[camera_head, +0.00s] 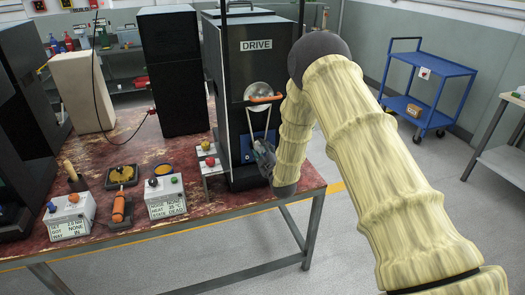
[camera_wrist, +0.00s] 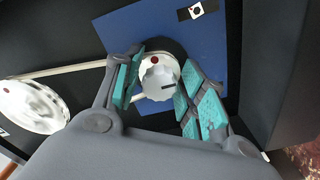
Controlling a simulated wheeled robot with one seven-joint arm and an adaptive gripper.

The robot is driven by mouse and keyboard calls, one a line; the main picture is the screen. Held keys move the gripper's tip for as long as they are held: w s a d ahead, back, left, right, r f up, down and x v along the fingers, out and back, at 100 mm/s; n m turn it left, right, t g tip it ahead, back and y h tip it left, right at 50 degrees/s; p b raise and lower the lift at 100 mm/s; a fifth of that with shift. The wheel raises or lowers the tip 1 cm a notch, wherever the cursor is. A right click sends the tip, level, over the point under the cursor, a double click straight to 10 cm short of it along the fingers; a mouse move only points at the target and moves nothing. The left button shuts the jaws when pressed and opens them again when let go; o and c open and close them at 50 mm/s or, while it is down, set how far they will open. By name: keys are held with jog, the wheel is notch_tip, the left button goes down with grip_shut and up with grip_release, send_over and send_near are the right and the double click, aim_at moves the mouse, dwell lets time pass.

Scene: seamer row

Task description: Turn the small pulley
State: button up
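The small pulley (camera_wrist: 158,82) is a pale metal knob with a red dot and a dark mark, in front of a blue panel (camera_wrist: 205,45) in the wrist view. My gripper (camera_wrist: 158,68) has its teal-padded fingers on both sides of it, close to its rim. I cannot tell whether both pads press on it. A pale belt (camera_wrist: 75,70) runs left to a large pulley (camera_wrist: 30,105). In the head view my gripper (camera_head: 263,158) is at the lower front of the black DRIVE cabinet (camera_head: 240,75) and hides the small pulley. The large pulley (camera_head: 258,91) shows above, by an orange handle (camera_head: 265,98).
A blue cart (camera_head: 430,85) stands on the floor at right. A dark housing wall (camera_wrist: 280,80) is close on the gripper's right.

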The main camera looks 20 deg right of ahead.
jog(key=shift+d+f+m+b, duration=0.1)
jog(key=shift+m+b, duration=0.3)
jog(key=shift+b, duration=0.05)
jog(key=shift+f+m+b, duration=0.1)
jog(key=shift+m+b, duration=0.75)
jog(key=shift+m, duration=0.25)
jog(key=m+b, duration=0.2)
jog(key=shift+m, duration=0.3)
jog(key=m+b, duration=0.2)
jog(key=m, duration=0.1)
jog(key=shift+m, duration=0.4)
jog(key=m+b, duration=0.2)
jog(key=m, duration=0.1)
jog(key=shift+m, duration=0.3)
jog(key=m+b, duration=0.3)
jog(key=m, duration=0.2)
jog(key=shift+b, duration=0.3)
jog(key=shift+m+b, duration=0.6)
jog(key=shift+m, duration=0.5)
jog(key=shift+a+r, duration=0.2)
jog(key=o, duration=0.8)
jog(key=shift+s, duration=0.1)
jog(key=shift+c, duration=0.2)
